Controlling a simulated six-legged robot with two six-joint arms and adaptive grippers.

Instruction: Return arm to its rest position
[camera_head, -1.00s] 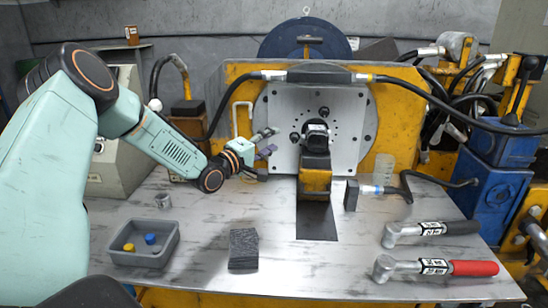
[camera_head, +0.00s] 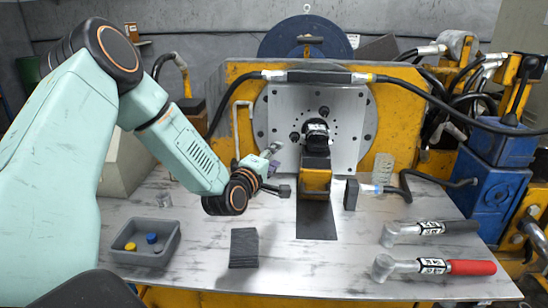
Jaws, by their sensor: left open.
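My left arm comes in from the left, bent at the elbow. Its gripper (camera_head: 276,171) hangs above the middle of the table, left of the motor mount. One finger points up and right, the other lies lower and to the right. The fingers are apart, with nothing seen held between them. The hydraulic motor (camera_head: 317,134) sits on its yellow mount in front of the grey plate (camera_head: 346,112), right of the gripper and apart from it. My right gripper is not in view.
A grey tray (camera_head: 172,246) with a yellow and a blue piece stands front left. A dark block (camera_head: 244,248) lies front centre. Two torque wrenches, one black-handled (camera_head: 430,229) and one red-handled (camera_head: 434,267), lie front right. Hoses (camera_head: 450,104) cross the back. The table (camera_head: 340,262) between block and wrenches is clear.

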